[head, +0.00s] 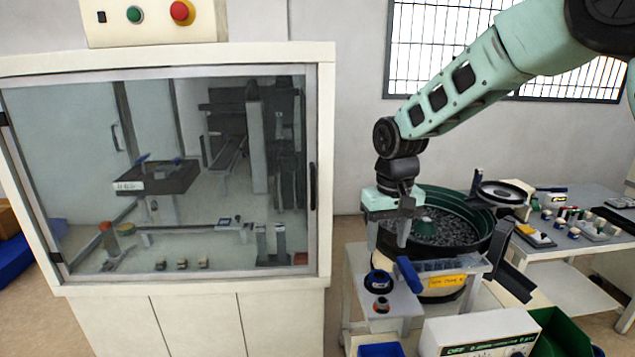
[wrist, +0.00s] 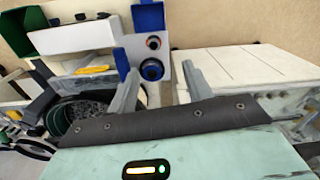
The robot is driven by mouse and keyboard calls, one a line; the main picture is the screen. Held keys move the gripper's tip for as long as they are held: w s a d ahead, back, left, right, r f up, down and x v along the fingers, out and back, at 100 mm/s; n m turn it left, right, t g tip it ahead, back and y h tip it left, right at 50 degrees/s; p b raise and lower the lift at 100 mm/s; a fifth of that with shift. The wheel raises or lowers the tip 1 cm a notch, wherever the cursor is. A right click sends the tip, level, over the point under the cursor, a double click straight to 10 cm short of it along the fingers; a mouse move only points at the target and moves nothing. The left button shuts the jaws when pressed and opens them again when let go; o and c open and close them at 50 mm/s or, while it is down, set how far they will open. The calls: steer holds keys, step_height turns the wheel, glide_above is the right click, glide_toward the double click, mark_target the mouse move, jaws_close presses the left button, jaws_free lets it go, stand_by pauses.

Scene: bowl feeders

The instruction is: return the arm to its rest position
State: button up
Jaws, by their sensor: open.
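My gripper (head: 391,222) points down at the left edge of the bowl feeder (head: 452,208), a round dark green bowl with dark grey parts inside. In the wrist view my gripper (wrist: 158,88) has its two fingers wide apart with nothing between them. My pale green arm reaches in from the upper right of the head view and bends downward above the feeder. Whether the fingers touch the feeder cannot be told.
A glass-fronted white cabinet (head: 325,200) fills the left. A white controller box (head: 480,333) and a green bin (head: 566,335) stand in front of the feeder. A table (head: 585,243) with small parts is at the right. Bare wall and floor lie between cabinet and feeder.

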steer(key=s+a+r+n, duration=0.2)
steer(key=s+a, duration=0.1)
steer(key=s, duration=0.5)
steer(key=s+a+r+n, duration=0.1)
steer(key=s+a, duration=0.3)
steer(key=s, duration=0.4)
steer(key=s+d+f+n, duration=0.1)
steer(key=s+n, duration=0.2)
steer(key=s, duration=1.2)
steer(key=shift+s+d+f, duration=0.2)
steer(key=shift+s+d, duration=0.2)
